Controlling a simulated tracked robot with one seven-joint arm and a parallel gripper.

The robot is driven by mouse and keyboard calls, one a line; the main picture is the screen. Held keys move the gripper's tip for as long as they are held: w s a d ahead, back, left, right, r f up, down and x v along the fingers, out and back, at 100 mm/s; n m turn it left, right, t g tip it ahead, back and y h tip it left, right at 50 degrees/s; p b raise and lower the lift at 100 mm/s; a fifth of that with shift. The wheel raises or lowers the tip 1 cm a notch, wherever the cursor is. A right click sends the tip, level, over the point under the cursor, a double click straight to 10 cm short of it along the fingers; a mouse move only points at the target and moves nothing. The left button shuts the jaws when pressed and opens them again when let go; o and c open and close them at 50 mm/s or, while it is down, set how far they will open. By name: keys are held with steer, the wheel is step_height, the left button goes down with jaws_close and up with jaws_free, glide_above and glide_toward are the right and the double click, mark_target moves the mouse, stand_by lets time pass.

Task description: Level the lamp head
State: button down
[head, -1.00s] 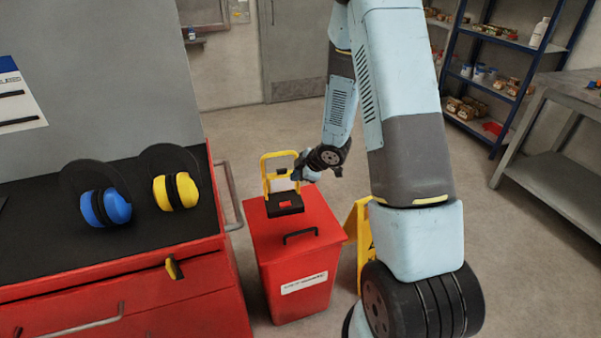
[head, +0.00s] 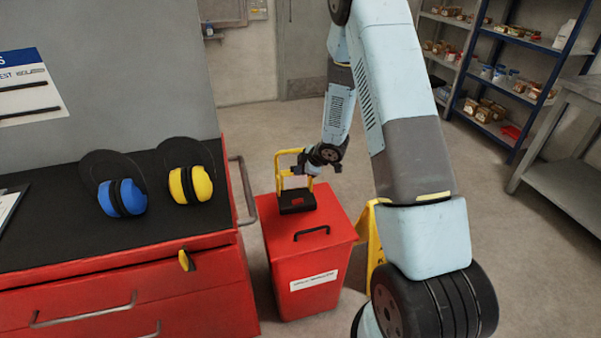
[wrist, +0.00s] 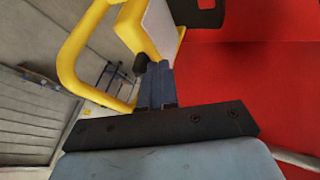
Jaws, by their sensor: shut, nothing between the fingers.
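The work lamp stands on the red bin in the head view, with a black base (head: 298,201) and an upright yellow frame (head: 280,166). My gripper (head: 304,168) is at the upper part of the lamp, in front of the frame, and partly hides the lamp head. In the wrist view the lamp head (wrist: 146,26) is yellow with a pale flat face, beside the yellow tube frame (wrist: 70,62). A black knob (wrist: 140,63) shows at its edge. My gripper (wrist: 159,66) is shut and empty, its tips close below the head; contact and exact tilt are unclear.
The red bin (head: 318,262) has a black lid handle. A red tool cabinet (head: 130,290) at left carries blue ear defenders (head: 122,198) and yellow ones (head: 190,185). A yellow floor sign (head: 375,240) stands right of the bin. A grey bench (head: 560,170) stands at the right.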

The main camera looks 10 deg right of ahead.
steer(key=shift+w+r, duration=0.3)
steer(key=shift+w, duration=0.65)
steer(key=shift+s, duration=0.1)
